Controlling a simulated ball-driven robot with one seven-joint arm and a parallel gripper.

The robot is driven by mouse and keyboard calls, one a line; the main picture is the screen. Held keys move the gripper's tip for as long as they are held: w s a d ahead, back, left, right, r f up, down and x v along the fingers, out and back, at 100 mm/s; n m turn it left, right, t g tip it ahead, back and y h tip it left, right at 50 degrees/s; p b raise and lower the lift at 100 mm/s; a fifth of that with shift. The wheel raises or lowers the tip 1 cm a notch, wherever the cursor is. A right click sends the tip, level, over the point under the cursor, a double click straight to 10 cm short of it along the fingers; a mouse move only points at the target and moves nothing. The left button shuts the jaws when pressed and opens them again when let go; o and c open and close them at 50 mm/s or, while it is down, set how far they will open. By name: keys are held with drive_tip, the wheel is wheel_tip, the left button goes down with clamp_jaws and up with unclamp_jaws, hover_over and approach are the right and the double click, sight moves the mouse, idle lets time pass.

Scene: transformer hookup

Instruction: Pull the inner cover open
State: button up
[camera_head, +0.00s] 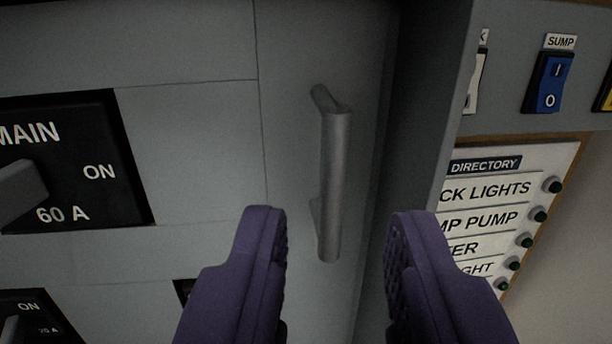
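The inner cover (190,140) is a grey panel that fills the left and middle of the view. A vertical grey bar handle (334,185) stands out from it near its right edge. My gripper (333,228) is open, with one purple finger to the left of the handle and one to the right. The lower end of the handle shows between the fingertips, with a gap on both sides. Nothing is held. How far the fingertips are from the cover in depth is hard to tell.
A black MAIN 60 A switch (75,165) is at the left, with another switch (35,318) below it. On the right, past a grey side wall (425,120), are a blue SUMP switch (548,82) and a directory plate (505,205) with several dark knobs.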

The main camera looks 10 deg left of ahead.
sight(333, 178)
drive_tip(key=w, duration=0.7)
drive_tip(key=shift+a, duration=0.25)
clamp_jaws()
